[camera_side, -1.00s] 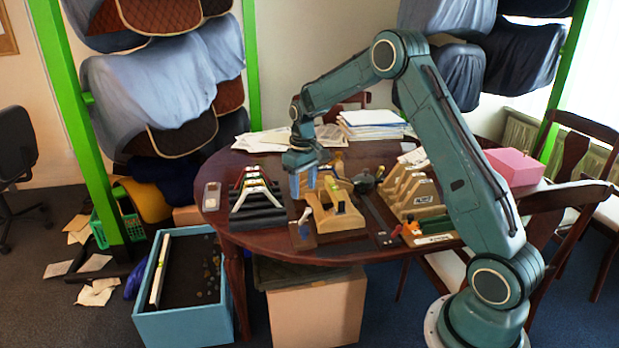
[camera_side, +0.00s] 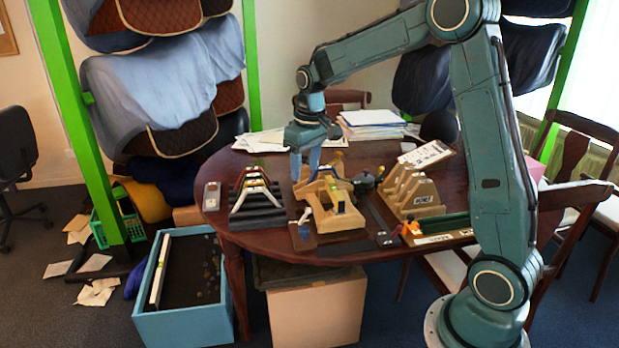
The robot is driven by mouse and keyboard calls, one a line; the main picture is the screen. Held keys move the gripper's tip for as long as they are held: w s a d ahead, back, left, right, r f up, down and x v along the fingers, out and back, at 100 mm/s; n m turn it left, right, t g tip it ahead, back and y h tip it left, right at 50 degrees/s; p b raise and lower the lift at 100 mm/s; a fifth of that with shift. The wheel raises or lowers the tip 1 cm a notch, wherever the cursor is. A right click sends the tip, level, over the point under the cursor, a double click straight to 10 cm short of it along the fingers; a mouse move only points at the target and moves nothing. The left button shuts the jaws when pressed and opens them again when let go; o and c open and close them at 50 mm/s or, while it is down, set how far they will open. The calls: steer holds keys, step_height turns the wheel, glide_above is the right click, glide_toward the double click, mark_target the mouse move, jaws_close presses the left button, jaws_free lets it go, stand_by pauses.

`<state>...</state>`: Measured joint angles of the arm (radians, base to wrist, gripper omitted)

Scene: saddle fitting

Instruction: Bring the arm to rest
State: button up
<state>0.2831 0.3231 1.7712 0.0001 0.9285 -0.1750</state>
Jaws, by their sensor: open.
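My gripper (camera_side: 306,164) is open, its blue fingers pointing down above the wooden fixture (camera_side: 334,208) in the middle of the round table. I see nothing between the fingers. My arm reaches in from the right, with its elbow raised at the top of the picture. The fingertips overlap the back of the fixture in this view, and I cannot tell whether they touch it.
A dark stand with several coloured saddle-shaped pieces (camera_side: 256,197) is left of the fixture. A wooden rack (camera_side: 412,193) stands to its right. Paper stacks (camera_side: 371,123) lie at the table's back. A blue crate (camera_side: 184,322) stands on the floor at front left.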

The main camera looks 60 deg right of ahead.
steer(key=s+a+r+t, duration=0.1)
steer(key=s+a, duration=0.3)
steer(key=s, duration=0.4)
steer(key=s+a+r+t, duration=0.1)
steer(key=s+a+r, duration=0.3)
steer(key=s, duration=0.5)
steer(key=s+a+r+n+t, duration=0.1)
steer(key=s+a, duration=0.3)
steer(key=s, duration=0.4)
steer(key=shift+s+a+r+t, duration=0.35)
steer(key=shift+r+t, duration=0.25)
steer(key=shift+r, duration=0.2)
